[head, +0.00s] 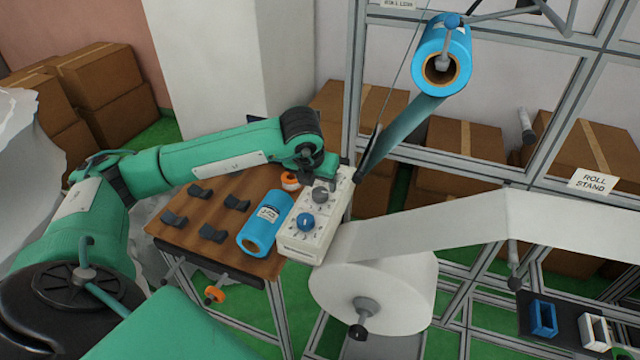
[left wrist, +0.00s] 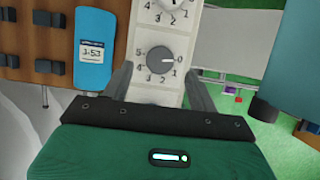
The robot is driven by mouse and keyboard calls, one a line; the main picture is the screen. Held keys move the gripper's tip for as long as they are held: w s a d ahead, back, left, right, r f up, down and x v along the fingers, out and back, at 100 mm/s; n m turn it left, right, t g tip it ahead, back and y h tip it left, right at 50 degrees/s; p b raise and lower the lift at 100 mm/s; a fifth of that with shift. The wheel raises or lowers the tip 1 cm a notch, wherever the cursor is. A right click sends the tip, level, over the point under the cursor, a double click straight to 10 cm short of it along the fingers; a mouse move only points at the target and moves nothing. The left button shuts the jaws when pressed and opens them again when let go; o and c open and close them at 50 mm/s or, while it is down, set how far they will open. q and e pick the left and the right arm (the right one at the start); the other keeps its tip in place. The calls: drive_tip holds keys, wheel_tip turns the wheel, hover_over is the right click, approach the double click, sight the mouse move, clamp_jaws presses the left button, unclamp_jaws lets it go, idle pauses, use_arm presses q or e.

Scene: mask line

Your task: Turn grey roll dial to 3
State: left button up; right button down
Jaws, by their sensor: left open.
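The white control box (head: 298,243) stands at the right end of the brown table. The grey roll dial (head: 320,195) is on its far half, and a blue dial (head: 305,221) is on the nearer half. In the left wrist view the grey dial (left wrist: 160,60) is round, with a white pointer mark turned right, toward 0. Printed numbers run around its lower side. My left gripper (left wrist: 159,70) is open, its fingers on either side of the dial, apart from it in the picture. In the head view this gripper (head: 321,170) hangs over the box's far end.
A blue roll (head: 265,222) lies beside the box. Several dark holders (head: 212,233) and an orange-white roll (head: 291,181) are on the table (head: 190,250). A large white roll (head: 385,290) and its metal frame stand close on the right.

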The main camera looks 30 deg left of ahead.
sight(320, 192)
use_arm(q)
drive_tip(key=p+x, duration=0.1)
drive_tip(key=x, duration=0.2)
drive_tip(key=shift+f, duration=0.25)
drive_tip(key=shift+w+f, duration=0.2)
drive_tip(key=shift+f, duration=0.25)
drive_tip(key=c, duration=1)
use_arm(e)
drive_tip(key=shift+w+a+r, duration=0.25)
drive_tip(key=shift+w+r, duration=0.4)
drive_tip(key=shift+w, duration=0.15)
